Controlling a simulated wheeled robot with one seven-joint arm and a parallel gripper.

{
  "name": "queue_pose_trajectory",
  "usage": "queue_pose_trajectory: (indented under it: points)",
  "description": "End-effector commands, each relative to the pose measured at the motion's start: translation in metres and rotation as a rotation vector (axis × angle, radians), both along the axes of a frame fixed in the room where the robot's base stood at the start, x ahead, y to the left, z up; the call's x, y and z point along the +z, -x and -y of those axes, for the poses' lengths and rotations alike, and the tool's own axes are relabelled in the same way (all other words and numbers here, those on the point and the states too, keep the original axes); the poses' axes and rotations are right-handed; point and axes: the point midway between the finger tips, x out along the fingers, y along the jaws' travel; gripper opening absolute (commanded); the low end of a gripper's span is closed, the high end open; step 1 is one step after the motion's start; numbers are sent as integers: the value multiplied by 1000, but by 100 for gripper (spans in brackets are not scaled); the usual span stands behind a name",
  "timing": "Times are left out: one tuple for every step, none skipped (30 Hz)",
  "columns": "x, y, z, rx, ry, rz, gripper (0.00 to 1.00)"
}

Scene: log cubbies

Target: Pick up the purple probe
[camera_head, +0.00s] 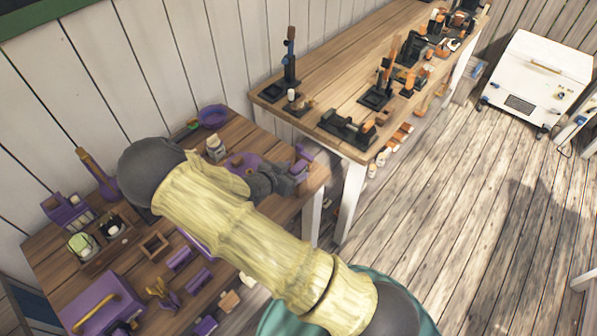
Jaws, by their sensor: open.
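My gripper (284,180), dark grey, is over the right end of the near wooden table, at the end of my pale yellow arm. It is small here, and I see nothing held in it. Several purple things lie on this table, and I cannot tell for sure which one is the purple probe. A small purple upright piece (303,160) stands at the table's right end, close beside the gripper. A flat purple piece (243,160) lies just behind the gripper. A tall purple piece with a wooden top (98,172) stands at the back left. My arm hides the table's middle.
A purple bowl (213,116) and a small whitish bottle (215,148) stand by the wall. A purple case (100,303) and purple blocks (180,258) fill the front left. A second wooden table (335,75) holds dark and orange tools. Open floor (460,210) lies right.

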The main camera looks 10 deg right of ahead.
Motion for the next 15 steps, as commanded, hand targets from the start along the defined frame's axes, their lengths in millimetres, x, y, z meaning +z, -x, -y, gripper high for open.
queue_pose_trajectory:
  points:
    - [0, 0, 0, 0, 0, 0, 51]
    - [0, 0, 0, 0, 0, 0, 51]
    - [0, 0, 0, 0, 0, 0, 51]
    - [0, 0, 0, 0, 0, 0, 51]
    - [0, 0, 1, 0, 0, 0, 51]
    - [-1, -1, 2, 0, 1, 0, 51]
    - [-1, -2, 3, 0, 2, -1, 51]
    - [-2, -3, 4, 0, 2, -1, 51]
    - [-3, -5, 6, 1, 2, -2, 51]
    - [-4, -6, 8, 1, 3, -2, 51]
    - [-6, -7, 11, 0, 4, -2, 51]
    - [-7, -10, 14, 0, 5, -2, 51]
    - [-9, -12, 16, 0, 4, -2, 51]
    - [-11, -13, 18, 0, 4, -2, 51]
    - [-13, -15, 21, 0, 3, -3, 51]
